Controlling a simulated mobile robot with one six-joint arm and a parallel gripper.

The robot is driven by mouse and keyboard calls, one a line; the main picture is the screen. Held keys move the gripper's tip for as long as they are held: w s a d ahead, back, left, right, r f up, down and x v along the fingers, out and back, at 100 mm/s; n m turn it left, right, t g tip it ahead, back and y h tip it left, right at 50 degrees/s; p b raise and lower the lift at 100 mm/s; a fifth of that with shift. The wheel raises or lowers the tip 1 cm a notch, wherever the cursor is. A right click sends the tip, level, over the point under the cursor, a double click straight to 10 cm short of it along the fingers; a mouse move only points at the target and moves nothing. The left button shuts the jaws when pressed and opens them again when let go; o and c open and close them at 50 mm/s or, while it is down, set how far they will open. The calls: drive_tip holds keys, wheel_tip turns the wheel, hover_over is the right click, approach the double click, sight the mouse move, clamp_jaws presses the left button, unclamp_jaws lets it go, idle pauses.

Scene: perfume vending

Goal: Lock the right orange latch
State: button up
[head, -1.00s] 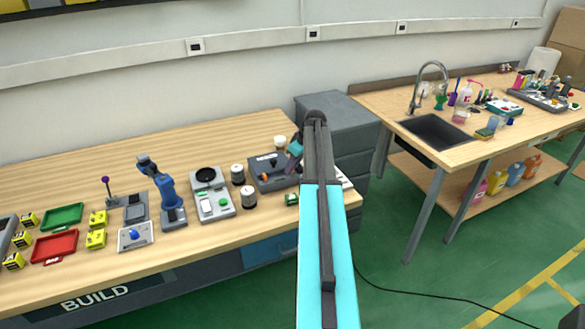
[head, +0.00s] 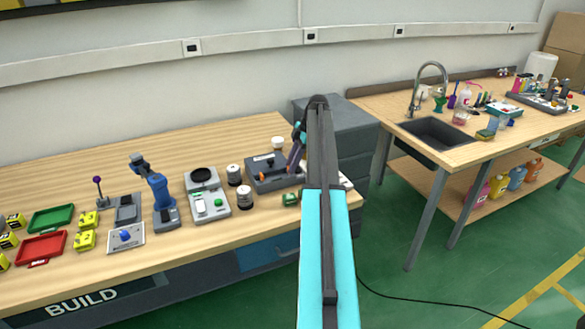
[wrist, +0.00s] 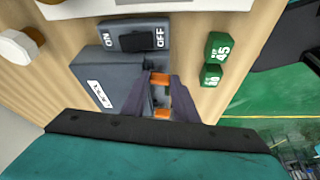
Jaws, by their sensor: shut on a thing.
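The grey device (head: 262,181) stands near the right end of the workbench. In the wrist view, the right orange latch (wrist: 161,112) shows between the fingers of my gripper (wrist: 161,80), with more orange at the fingertips. My gripper is shut on it, pointing down at the device (wrist: 90,68). In the head view, my gripper (head: 295,160) is at the device's right side, partly behind my arm. The fingers hide part of the latch, so its exact angle is unclear.
An ON/OFF switch block (wrist: 135,38) adjoins the device. Green numbered blocks (wrist: 215,58) stand to its right in the wrist view. White-and-black round containers (head: 244,197) stand left of the device. The bench's right edge is close by, with a grey drawer cabinet (head: 345,122) behind.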

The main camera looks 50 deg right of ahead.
drive_tip(key=shift+w+a+f+n+g+y+b, duration=0.15)
drive_tip(key=shift+a+n+b, duration=0.1)
drive_tip(key=shift+n, duration=0.3)
drive_tip(key=shift+w+a+f+n+g+y+b, duration=0.1)
drive_tip(key=shift+w+a+n+g+y, duration=0.1)
drive_tip(key=shift+n, duration=0.35)
drive_tip(key=shift+s, duration=0.1)
drive_tip(key=shift+a, duration=0.1)
drive_tip(key=o, duration=1.1)
drive_tip(key=shift+s, duration=0.1)
drive_tip(key=shift+c, duration=0.2)
drive_tip(key=shift+r, duration=0.1)
